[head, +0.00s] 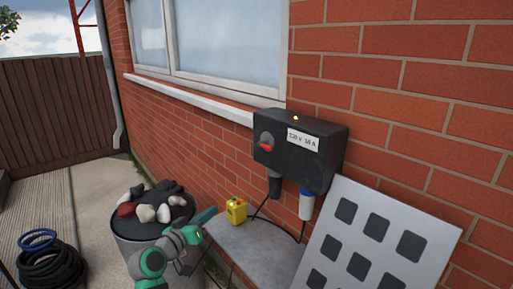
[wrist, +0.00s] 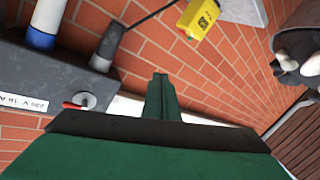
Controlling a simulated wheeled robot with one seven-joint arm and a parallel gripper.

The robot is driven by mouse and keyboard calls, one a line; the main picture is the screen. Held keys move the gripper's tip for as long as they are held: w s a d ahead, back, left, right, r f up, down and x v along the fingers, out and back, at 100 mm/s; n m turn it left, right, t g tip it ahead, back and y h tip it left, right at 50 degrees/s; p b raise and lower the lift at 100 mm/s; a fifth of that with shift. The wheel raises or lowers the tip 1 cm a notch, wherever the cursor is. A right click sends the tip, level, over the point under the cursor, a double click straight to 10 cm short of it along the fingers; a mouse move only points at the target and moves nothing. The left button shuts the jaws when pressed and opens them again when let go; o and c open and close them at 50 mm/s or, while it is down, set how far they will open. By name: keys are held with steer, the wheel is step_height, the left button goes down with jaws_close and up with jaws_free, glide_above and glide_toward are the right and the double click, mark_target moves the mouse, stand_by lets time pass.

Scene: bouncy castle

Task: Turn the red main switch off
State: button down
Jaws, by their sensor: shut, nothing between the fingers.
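The red main switch (head: 265,147) is a red handle on a round grey plate, on the front left of a dark grey wall box (head: 325,150). Its handle lies roughly level. A small amber light (head: 295,118) glows on top of the box. My gripper (head: 212,213) is below and left of the box, apart from the switch. In the wrist view its green fingers (wrist: 161,80) are together and empty, pointing along the brick wall.
Black and blue plugs (head: 306,204) with cables hang under the box. A white panel with dark squares (head: 402,215) leans at the right. A bin of stones (head: 125,235) and coiled hoses (head: 50,265) stand left.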

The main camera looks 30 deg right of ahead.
steer(key=s+d+r+m+g, duration=0.1)
steer(key=s+r+m+g, duration=0.15)
steer(key=r, duration=0.75)
steer(key=s+d+r+m+g, duration=0.15)
steer(key=r+m, duration=0.25)
steer(key=r, duration=0.6)
steer(key=s+d+r+m+g, duration=0.1)
steer(key=s+r+m+g, duration=0.15)
steer(key=r, duration=0.75)
steer(key=d+f, duration=0.6)
steer(key=d, duration=0.5)
steer(key=shift+w+d+f+g, duration=0.25)
steer(key=shift+w+f+g, duration=0.1)
steer(key=shift+g, duration=0.1)
steer(key=shift+a, duration=0.15)
steer(key=shift+f+m+t, duration=0.2)
steer(key=shift+m+t, duration=0.1)
steer(key=shift+m, duration=0.3)
